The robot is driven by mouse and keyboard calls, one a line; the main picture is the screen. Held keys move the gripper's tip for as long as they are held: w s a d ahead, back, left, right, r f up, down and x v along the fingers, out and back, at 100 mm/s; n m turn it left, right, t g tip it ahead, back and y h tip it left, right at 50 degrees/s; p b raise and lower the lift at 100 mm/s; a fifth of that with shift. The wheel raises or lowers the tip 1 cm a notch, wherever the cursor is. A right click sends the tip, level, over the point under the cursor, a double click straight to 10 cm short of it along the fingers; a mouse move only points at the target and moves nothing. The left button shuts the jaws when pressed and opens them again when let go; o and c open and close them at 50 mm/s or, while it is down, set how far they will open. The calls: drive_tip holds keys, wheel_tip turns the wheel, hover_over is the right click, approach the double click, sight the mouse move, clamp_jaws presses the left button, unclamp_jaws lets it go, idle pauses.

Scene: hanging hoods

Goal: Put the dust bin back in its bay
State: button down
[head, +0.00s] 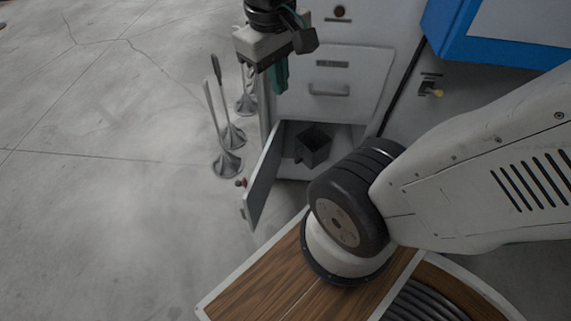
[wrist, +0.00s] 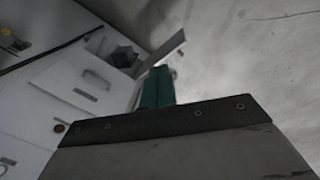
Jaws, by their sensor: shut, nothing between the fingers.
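The dust bin (head: 313,148) is a small dark open-topped box. It sits in the low open bay (head: 293,169) of the white cabinet, and how deep it stands is hard to tell. It also shows small and dark in the wrist view (wrist: 124,56). The bay's hinged door (head: 263,181) stands open, swung out to the left. My gripper (head: 279,82) has green fingers, shut and empty, and hangs in front of the upper drawers, above the bay. The fingers also show in the wrist view (wrist: 158,85). My arm hides part of the bay's right side.
A drawer with a handle (head: 329,90) is closed above the bay. Several metal pieces with flared bases (head: 226,163) stand on the floor left of the cabinet.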

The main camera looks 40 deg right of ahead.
drive_tip(key=w+d+f+n+h, duration=0.35)
drive_tip(key=w+d+f, duration=0.25)
drive_tip(key=w+d, duration=0.45)
drive_tip(key=w+d+f+n+h, duration=0.2)
drive_tip(key=w+d+f+n, duration=0.3)
drive_tip(key=w+d, duration=0.5)
drive_tip(key=w+d+f+n+t, duration=0.1)
drive_tip(key=w+d+f+n, duration=0.25)
drive_tip(key=f, duration=0.55)
drive_tip(key=w+d+f+n, duration=0.2)
drive_tip(key=w+f, duration=0.2)
drive_tip(key=f, duration=0.6)
drive_tip(key=s+a+f+n+y, duration=0.15)
drive_tip(key=f+n, duration=0.25)
drive_tip(key=f, duration=1.1)
drive_tip(key=s+f+n+y, duration=0.3)
drive_tip(key=f+n, duration=0.1)
drive_tip(key=f, duration=1)
drive_tip(key=d+x, duration=0.2)
drive_tip(key=x, duration=0.8)
drive_tip(key=d+r+x, duration=0.1)
drive_tip(key=d+x, duration=0.1)
drive_tip(key=x, duration=0.8)
drive_tip(key=shift+w, duration=0.3)
